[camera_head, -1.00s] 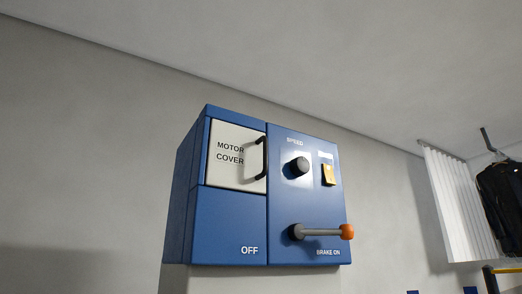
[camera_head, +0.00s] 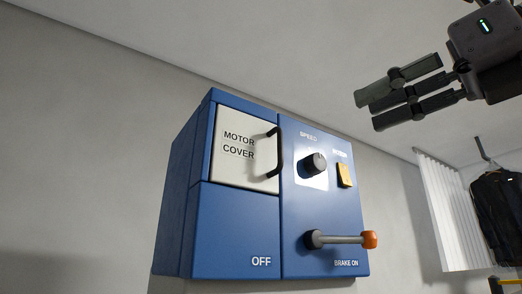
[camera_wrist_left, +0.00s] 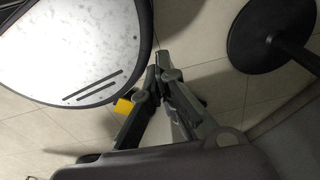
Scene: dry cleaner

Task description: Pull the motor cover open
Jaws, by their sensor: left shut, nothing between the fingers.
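The motor cover (camera_head: 232,150) is a pale panel with black lettering in the upper left of a blue control box. It sits flush in the box front and looks closed. Its black bar handle (camera_head: 279,152) is on its right edge. My right gripper (camera_head: 371,109) is in the air above and to the right of the box, apart from the handle. Its fingers are close together, but the angle hides whether they touch. My left gripper (camera_wrist_left: 157,75) shows only in the left wrist view, shut and empty, above a tiled floor.
A dark garment (camera_head: 499,215) hangs at right. A round pale surface (camera_wrist_left: 70,50) and a dark round base (camera_wrist_left: 270,35) are near my left gripper.

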